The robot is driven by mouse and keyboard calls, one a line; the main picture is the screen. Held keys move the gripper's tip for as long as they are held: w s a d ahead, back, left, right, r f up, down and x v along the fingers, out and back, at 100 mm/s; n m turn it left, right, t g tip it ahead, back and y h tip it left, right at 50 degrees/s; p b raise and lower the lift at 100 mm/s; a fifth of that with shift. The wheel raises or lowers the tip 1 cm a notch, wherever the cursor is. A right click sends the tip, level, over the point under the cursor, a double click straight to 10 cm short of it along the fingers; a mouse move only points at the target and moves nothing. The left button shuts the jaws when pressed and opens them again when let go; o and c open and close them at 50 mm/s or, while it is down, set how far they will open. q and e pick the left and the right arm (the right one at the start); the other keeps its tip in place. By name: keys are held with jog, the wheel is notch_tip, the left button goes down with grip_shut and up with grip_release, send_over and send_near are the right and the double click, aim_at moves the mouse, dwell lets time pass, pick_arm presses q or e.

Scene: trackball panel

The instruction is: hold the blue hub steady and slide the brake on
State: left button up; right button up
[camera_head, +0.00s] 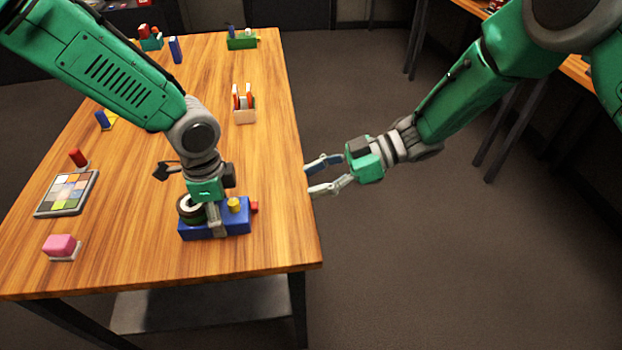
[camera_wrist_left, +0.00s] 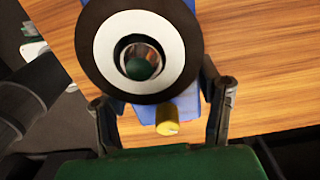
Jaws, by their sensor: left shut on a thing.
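The blue hub (camera_head: 240,224) sits near the front right of the wooden table. On it are a black and white ring (camera_head: 190,208) and a yellow knob (camera_head: 234,204). A small red piece (camera_head: 255,207) sticks out at its right side; I cannot tell if it is the brake. In the left wrist view the ring (camera_wrist_left: 102,45) surrounds a dark green ball (camera_wrist_left: 140,68), with the yellow knob (camera_wrist_left: 168,120) below. My left gripper (camera_head: 214,226) comes from above, shut on the blue hub, fingers on either side. My right gripper (camera_head: 325,176) is open and empty, just beyond the table's right edge.
A color-patch board (camera_head: 67,194), a red cylinder (camera_head: 78,157) and a pink block (camera_head: 60,245) lie on the left. Bare wood (camera_head: 275,165) lies right of center.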

pick_arm(q)
jog(key=o, duration=1.3)
jog(key=shift+f, duration=0.1)
notch_tip(320, 180, up, 12)
jog(key=shift+w, duration=0.1)
jog(key=o, duration=0.4)
jog(key=shift+c, duration=0.2)
